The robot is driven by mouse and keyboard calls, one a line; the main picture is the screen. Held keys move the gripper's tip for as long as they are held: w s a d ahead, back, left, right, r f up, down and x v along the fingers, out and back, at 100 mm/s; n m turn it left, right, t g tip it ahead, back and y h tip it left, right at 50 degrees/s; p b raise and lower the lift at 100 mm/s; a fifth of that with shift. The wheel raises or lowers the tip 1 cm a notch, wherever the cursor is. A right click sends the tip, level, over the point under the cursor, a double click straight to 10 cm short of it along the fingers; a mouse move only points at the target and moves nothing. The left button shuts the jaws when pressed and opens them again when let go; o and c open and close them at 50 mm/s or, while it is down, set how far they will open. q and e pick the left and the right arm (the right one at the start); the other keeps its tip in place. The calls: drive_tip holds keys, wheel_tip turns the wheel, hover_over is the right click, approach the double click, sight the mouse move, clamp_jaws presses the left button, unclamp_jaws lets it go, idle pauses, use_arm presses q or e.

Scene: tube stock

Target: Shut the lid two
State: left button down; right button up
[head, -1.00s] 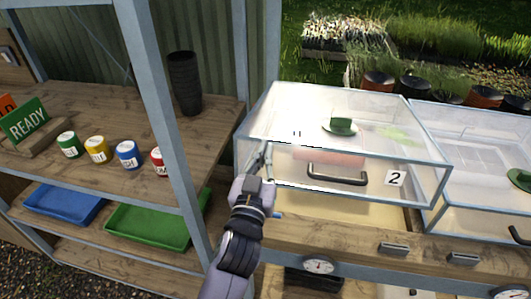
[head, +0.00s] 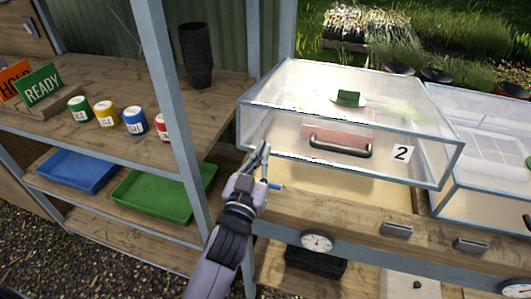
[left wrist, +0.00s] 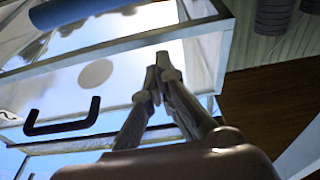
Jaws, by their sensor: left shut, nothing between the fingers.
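Lid two (head: 285,130) is a clear box-like cover with a pale frame, a dark bar handle (head: 340,147) and a "2" label (head: 401,153). Its front edge stands raised above the wooden bench, with a cream gap showing below. My left gripper (head: 262,148) is shut and empty at the front left of the lid, near its lower front edge; I cannot tell whether they touch. In the left wrist view the closed fingertips (left wrist: 158,62) overlap the lid, and the handle (left wrist: 62,118) is to their left. My right gripper is out of view.
A post and shelf (head: 60,130) with labelled cans, a READY sign (head: 40,85) and a dark pot stack (head: 196,55) stand left. Blue (head: 77,170) and green trays (head: 165,192) lie below. Another clear cover (head: 490,150) is right. A dial (head: 317,241) is on the bench front.

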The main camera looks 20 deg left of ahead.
use_arm(q)
drive_tip(key=shift+s+d+r, duration=0.1)
drive_tip(key=shift+d, duration=0.2)
drive_tip(key=shift+a, duration=0.15)
idle(0.5)
